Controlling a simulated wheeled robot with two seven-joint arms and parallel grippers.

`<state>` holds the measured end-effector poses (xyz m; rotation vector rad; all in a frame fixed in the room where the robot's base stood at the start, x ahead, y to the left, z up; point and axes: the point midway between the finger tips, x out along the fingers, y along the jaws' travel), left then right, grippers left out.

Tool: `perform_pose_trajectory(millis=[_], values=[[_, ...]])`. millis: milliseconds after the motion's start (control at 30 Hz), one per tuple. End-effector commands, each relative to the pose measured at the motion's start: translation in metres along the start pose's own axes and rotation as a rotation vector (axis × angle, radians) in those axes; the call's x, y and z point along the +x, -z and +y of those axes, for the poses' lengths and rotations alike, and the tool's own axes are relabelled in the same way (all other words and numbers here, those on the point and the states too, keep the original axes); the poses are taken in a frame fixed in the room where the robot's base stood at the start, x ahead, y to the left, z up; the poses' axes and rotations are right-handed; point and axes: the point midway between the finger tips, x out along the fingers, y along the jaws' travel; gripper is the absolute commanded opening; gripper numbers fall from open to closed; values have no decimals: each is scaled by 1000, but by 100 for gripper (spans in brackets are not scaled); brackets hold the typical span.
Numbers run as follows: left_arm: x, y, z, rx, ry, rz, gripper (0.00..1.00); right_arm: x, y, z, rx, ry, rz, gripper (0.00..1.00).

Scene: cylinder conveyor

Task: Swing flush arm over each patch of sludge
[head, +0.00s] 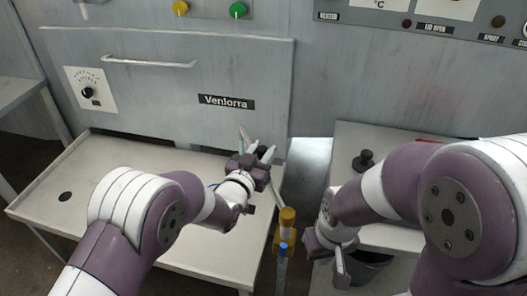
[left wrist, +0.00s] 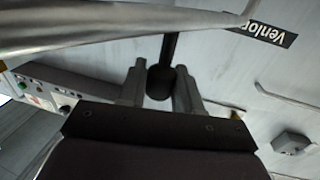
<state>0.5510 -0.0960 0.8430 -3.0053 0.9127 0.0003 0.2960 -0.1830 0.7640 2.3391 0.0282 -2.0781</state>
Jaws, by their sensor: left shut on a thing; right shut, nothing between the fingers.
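The flush arm shows in the head view as a thin grey tube (head: 276,193) rising from a yellow swivel (head: 287,217) on a post. In the left wrist view a large grey tube (left wrist: 110,32) crosses the top, with a black rod and ball-ended handle (left wrist: 160,82) below it. My left gripper (head: 262,153) is shut on this black handle; its fingers (left wrist: 160,90) stand on both sides of the ball. My right gripper (head: 342,268) is shut and empty, low at the right of the post.
A pale tray table (head: 110,192) with a dark round hole (head: 65,196) lies at the left, below a grey cabinet labelled Venlorra (head: 226,101). A right-hand table (head: 345,150) carries a black knob (head: 364,160). A dark bucket (head: 372,268) is partly hidden by my right arm.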

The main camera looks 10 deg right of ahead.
Motion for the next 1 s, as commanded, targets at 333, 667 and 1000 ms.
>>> perform_pose_trajectory(millis=[333, 667, 1000], values=[[0, 0, 0, 0, -1, 0, 53, 0, 0, 0, 0, 0, 0, 0], [-16, 1, 0, 0, -1, -2, 53, -3, 0, 0, 0, 0, 0, 0], [-100, 1, 0, -1, 0, -1, 53, -11, 1, 0, 0, 0, 0, 0]])
